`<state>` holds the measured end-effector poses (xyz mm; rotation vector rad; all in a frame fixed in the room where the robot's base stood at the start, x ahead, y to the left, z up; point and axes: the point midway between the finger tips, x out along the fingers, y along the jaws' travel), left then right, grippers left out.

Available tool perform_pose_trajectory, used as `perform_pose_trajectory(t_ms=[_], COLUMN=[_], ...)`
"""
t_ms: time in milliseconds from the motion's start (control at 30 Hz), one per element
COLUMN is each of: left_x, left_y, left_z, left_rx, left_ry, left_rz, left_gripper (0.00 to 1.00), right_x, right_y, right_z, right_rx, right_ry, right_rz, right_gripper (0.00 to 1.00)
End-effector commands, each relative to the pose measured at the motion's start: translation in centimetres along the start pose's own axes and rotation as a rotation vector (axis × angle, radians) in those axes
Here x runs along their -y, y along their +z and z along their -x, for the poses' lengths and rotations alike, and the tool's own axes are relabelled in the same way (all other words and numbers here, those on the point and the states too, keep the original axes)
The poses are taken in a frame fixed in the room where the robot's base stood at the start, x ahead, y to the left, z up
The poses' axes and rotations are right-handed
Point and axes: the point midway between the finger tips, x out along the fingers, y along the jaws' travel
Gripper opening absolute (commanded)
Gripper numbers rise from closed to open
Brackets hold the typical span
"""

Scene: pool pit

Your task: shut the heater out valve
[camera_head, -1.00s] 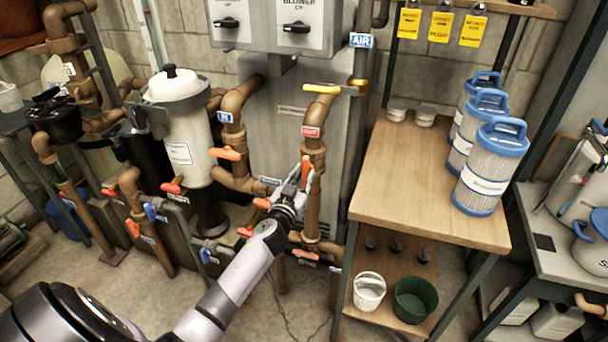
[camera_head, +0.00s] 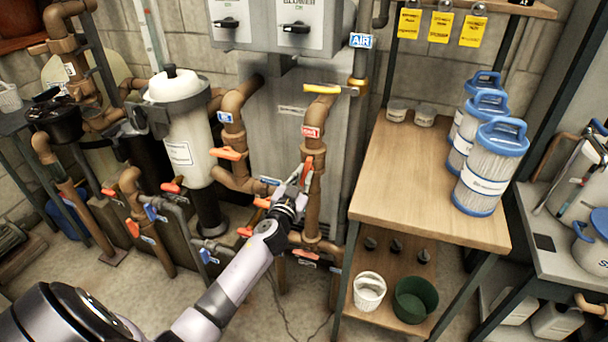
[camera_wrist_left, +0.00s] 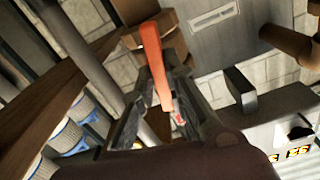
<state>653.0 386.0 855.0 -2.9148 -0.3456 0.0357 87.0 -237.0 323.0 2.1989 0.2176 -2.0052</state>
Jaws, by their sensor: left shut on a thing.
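The heater out valve has an orange lever (camera_head: 308,165) on a brown vertical pipe (camera_head: 316,196), below a red tag (camera_head: 310,132). I cannot read the tag. My left gripper (camera_head: 304,177) is at this lever, in front of the pipe. In the left wrist view the lever (camera_wrist_left: 151,52) runs down between the two fingers of the left gripper (camera_wrist_left: 157,105), which are closed around it. In the head view the fingers partly hide the lever, which stands roughly along the pipe. My right gripper is not in view.
A yellow-handled valve (camera_head: 322,89) is above, near the grey pipe. Another orange lever (camera_head: 228,153) is on the neighbouring pipe to the left. A wooden shelf unit (camera_head: 400,190) with blue-capped filter cartridges (camera_head: 490,170) stands close on the right.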

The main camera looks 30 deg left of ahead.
Motion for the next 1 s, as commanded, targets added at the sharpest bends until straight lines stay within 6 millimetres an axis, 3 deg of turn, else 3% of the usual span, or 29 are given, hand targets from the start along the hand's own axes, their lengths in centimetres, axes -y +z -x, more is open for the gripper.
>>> perform_pose_trajectory(t_ms=[600, 733, 967, 1000], left_x=[0.1, 0.0, 0.0, 0.0], left_y=[-0.2, -0.1, 0.0, 0.0], left_z=[0.0, 0.0, 0.0, 0.0], left_rx=[0.000, -0.001, -0.001, 0.000], left_ry=[0.001, 0.000, 0.000, 0.000], left_rz=[-1.265, -1.400, -1.417, -1.417], left_gripper=[0.00, 0.00, 0.00, 0.16], right_x=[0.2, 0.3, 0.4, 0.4], right_y=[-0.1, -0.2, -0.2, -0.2], right_z=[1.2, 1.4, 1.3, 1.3], right_rx=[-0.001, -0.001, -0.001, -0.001], right_ry=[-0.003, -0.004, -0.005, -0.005], right_rz=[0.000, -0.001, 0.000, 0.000], right_gripper=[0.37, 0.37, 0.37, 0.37])
